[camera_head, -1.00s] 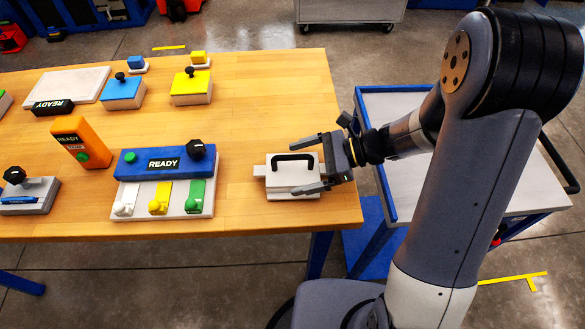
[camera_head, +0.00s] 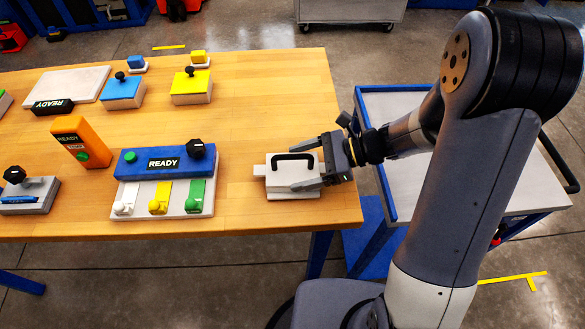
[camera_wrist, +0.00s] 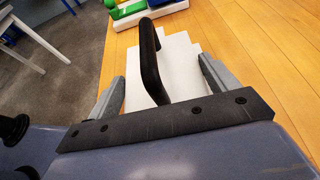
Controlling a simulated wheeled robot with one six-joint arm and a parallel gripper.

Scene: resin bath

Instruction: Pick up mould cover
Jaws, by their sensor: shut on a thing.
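The mould cover (camera_head: 283,181) is a pale white block with a black arched handle (camera_head: 294,157). It is at the right end of the wooden table. My gripper (camera_head: 295,167) reaches it from the right, with one finger along its far side and one along its near side. The jaws are shut on the cover's body, not on the handle. In the wrist view the white cover (camera_wrist: 183,70) sits between the two grey fingers, and the handle (camera_wrist: 149,58) rises between them. The cover looks level, at table height; its underside is hidden.
A blue-topped READY panel (camera_head: 165,162) with white, yellow and green levers stands left of the cover. Blue (camera_head: 124,92) and yellow (camera_head: 191,85) knobbed blocks stand farther back. A blue-framed cart (camera_head: 400,105) is right of the table (camera_head: 245,120). Bare wood lies behind the cover.

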